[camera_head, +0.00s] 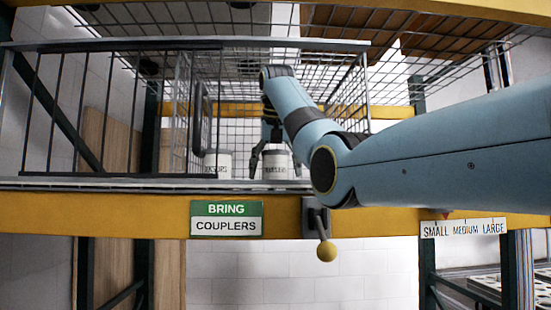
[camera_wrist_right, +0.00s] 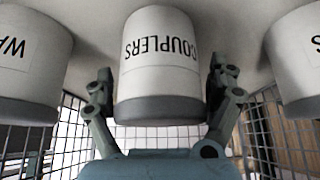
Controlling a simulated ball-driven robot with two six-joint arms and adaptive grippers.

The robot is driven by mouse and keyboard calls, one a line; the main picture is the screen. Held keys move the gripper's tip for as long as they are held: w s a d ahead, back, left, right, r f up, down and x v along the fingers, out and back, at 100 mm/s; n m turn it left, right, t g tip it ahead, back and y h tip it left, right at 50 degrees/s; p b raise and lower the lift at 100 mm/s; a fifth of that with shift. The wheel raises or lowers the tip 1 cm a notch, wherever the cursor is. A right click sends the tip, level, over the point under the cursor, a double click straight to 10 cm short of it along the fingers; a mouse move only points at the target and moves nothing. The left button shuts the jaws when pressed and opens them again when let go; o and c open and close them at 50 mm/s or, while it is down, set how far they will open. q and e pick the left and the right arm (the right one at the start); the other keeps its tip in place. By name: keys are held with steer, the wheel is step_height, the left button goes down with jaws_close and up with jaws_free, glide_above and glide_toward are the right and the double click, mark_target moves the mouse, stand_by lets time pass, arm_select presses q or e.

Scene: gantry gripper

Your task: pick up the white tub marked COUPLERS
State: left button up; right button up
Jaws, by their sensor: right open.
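The white tub marked COUPLERS (camera_wrist_right: 160,70) has a grey band at one end and appears upside down in the right wrist view. It sits between the spread fingers of my right gripper (camera_wrist_right: 162,95), which is open, with a gap visible at least on the left side. In the head view the tub (camera_head: 276,165) stands on the shelf inside the wire cage, partly covered by the gripper (camera_head: 274,150). Its label is too small there to read surely. My left gripper is not in view.
Another white tub (camera_head: 217,164) stands left of it in the head view. The wrist view shows neighbouring tubs at left (camera_wrist_right: 28,65) and right (camera_wrist_right: 296,60), close to the fingers. A yellow beam (camera_head: 100,212) with a BRING COUPLERS sign (camera_head: 226,219) and a yellow-knobbed lever (camera_head: 326,250) lies in front.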

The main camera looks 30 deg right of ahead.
steer(key=shift+w+f, duration=0.2)
steer(key=shift+f, duration=0.05)
steer(key=shift+s+r, duration=0.1)
steer(key=shift+s, duration=0.05)
steer(key=c, duration=1.5)
steer(key=shift+o, duration=0.2)
